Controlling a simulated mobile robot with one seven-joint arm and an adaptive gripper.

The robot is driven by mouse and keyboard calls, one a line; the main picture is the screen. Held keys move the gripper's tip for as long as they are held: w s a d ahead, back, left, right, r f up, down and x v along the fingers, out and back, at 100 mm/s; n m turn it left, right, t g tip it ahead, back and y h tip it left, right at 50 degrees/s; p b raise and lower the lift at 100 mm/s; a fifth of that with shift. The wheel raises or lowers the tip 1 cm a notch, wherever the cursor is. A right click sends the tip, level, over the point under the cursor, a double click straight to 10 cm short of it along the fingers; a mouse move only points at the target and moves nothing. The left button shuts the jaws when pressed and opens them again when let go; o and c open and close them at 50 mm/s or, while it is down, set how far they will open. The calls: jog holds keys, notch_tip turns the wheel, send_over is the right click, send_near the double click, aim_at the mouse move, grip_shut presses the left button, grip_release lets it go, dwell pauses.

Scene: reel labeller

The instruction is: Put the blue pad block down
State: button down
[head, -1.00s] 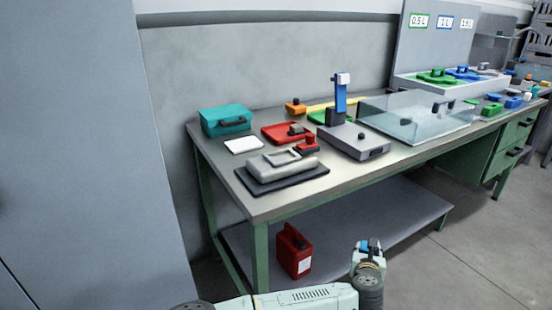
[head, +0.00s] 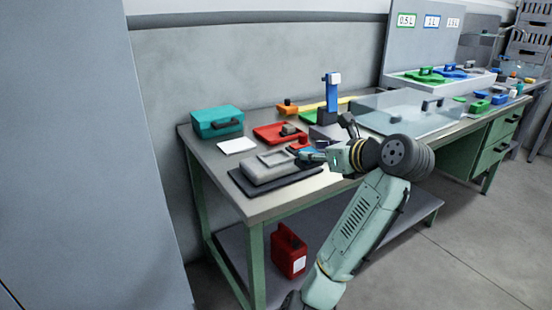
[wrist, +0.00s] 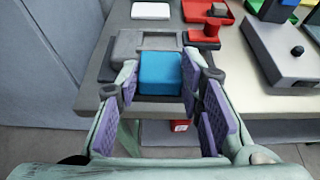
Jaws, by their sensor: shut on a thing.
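The blue pad block (wrist: 160,73) sits between the two purple-padded fingers of my gripper (wrist: 162,92) in the wrist view. My gripper is shut on it. In the head view my gripper (head: 312,157) is over the front part of the workbench, by the right end of the grey fixture (head: 262,172), and mostly hides the block. In the wrist view the block overlaps the near edge of the fixture (wrist: 128,45). I cannot tell whether it touches anything below.
The fixture lies on a dark mat (head: 246,186). A red block with a knob (wrist: 205,36) stands just beyond. A white pad (head: 237,146), a teal case (head: 217,121) and a red tray (head: 270,133) are behind. A grey scale-like device (wrist: 282,52) stands to the right.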

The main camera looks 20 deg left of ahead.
jog(key=shift+a+f, duration=0.15)
jog(key=shift+a, duration=0.3)
jog(key=w+a, duration=0.3)
jog(key=w+a+f+p, duration=0.1)
jog(key=w+a, duration=0.2)
jog(key=a, duration=0.1)
jog(key=w+a, duration=0.3)
jog(key=a, duration=0.1)
jog(key=shift+w+a+f+p, duration=0.15)
jog(key=shift+w+a+p, duration=0.15)
jog(key=shift+w, duration=0.1)
jog(key=c, duration=2.4)
grip_release()
jog(key=shift+f+p, duration=0.5)
jog(key=shift+f, duration=1.35)
jog(key=c, duration=1.1)
grip_release()
jog(key=shift+d, duration=0.1)
